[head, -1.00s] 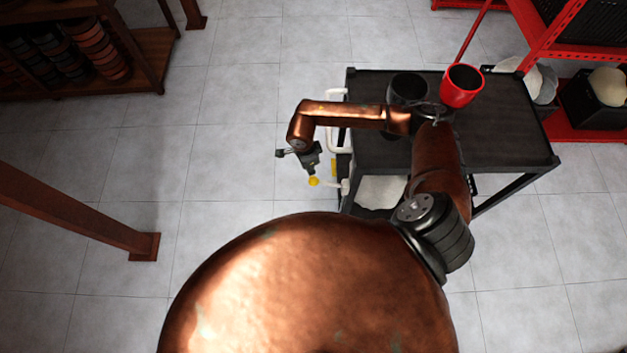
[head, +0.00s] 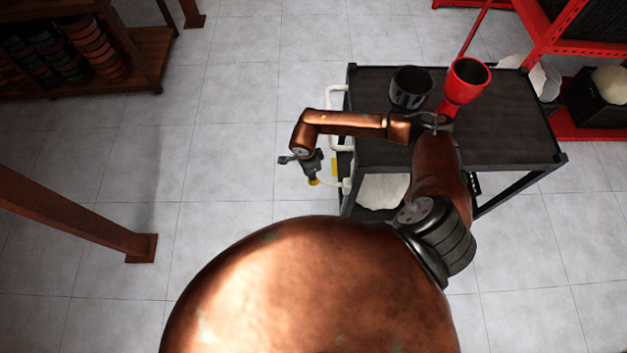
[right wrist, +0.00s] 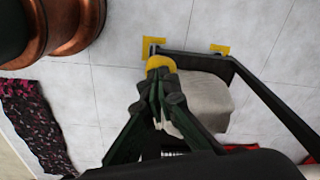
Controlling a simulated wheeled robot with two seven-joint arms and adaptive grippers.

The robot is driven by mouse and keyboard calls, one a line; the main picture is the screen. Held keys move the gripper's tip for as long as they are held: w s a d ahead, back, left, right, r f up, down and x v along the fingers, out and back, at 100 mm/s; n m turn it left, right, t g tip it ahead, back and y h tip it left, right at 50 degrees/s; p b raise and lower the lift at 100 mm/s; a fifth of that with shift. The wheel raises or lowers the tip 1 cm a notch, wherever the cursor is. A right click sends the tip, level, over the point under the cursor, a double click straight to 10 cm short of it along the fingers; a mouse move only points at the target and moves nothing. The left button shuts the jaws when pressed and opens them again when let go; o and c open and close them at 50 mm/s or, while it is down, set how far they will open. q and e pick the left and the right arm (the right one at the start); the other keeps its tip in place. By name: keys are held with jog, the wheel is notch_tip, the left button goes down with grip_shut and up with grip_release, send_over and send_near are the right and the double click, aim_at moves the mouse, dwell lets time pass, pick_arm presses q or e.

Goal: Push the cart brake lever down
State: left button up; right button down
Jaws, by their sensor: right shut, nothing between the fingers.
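The cart (head: 505,115) is black and stands right of centre in the head view, with a white handle (head: 331,98) on its left side. A yellow knob (head: 314,182), which looks like the end of the brake lever, shows just under my right gripper (head: 312,170) at the cart's left end. In the right wrist view the yellow knob (right wrist: 161,63) sits right at the tips of my right gripper (right wrist: 157,88), which is shut and empty. The tips look touching or very close to it; I cannot tell which. The lever's shaft is mostly hidden. My left gripper is not in view.
A black goblet drum (head: 411,88) and a red goblet drum (head: 466,82) stand on the cart top, close to my right forearm. A red rack (head: 560,50) is behind right, a brown post (head: 80,215) at left. The tiled floor (head: 230,130) left of the cart is clear.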

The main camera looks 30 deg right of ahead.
jog(key=shift+s+d+f, duration=0.1)
jog(key=shift+d+f, duration=0.15)
jog(key=shift+f, duration=0.1)
notch_tip(320, 180, down, 5)
jog(key=b, duration=0.3)
jog(key=shift+r+b, duration=0.2)
jog(key=shift+b, duration=0.1)
jog(key=shift+r, duration=0.1)
jog(key=shift+a, duration=0.1)
jog(key=a, duration=0.2)
jog(key=a+r, duration=0.1)
jog(key=shift+w, duration=0.3)
jog(key=shift+r, duration=0.15)
notch_tip(320, 180, up, 12)
jog(key=a, duration=0.1)
jog(key=shift+w, duration=0.15)
